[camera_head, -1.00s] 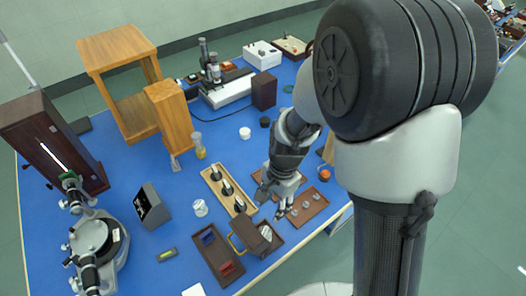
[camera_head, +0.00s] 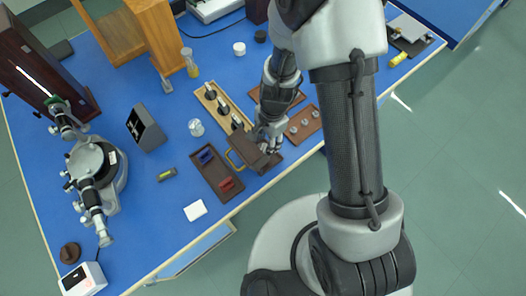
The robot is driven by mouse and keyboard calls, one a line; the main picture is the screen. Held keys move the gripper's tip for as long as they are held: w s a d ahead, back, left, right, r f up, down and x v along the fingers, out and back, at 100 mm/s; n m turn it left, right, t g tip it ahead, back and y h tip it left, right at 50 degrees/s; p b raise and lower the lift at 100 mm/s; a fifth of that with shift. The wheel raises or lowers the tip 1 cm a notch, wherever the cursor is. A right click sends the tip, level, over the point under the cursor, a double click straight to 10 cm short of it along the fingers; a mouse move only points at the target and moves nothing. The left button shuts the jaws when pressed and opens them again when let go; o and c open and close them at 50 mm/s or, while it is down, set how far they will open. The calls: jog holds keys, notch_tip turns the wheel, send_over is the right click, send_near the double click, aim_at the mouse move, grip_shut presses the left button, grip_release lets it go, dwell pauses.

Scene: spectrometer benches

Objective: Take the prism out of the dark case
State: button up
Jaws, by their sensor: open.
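The dark brown case (camera_head: 273,160) lies near the front edge of the bench, with a brown panel that looks like its raised lid (camera_head: 244,147) and a yellow curved piece on its left side. My gripper (camera_head: 268,148) is over the right part of the case, pointing down, with its jaws open. The prism cannot be made out in the present view; the gripper and the raised panel cover much of the case's inside. I cannot tell whether the fingers touch anything.
Left of the case is a dark tray (camera_head: 226,197) with a blue and a red piece. Behind stands a wooden rack (camera_head: 211,103) with several dark pieces. On the right is a brown board (camera_head: 311,134) with small grey knobs. A white card (camera_head: 195,210) lies near the front edge.

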aim_at(263, 149)
jog(key=f+b, duration=0.1)
jog(key=f, duration=0.1)
jog(key=a+f+b, duration=0.1)
jog(key=f, duration=0.2)
jog(key=shift+s+b, duration=0.2)
jog(key=shift+b, duration=0.1)
jog(key=shift+r, duration=0.1)
jog(key=shift+c, duration=0.6)
jog(key=c, duration=0.7)
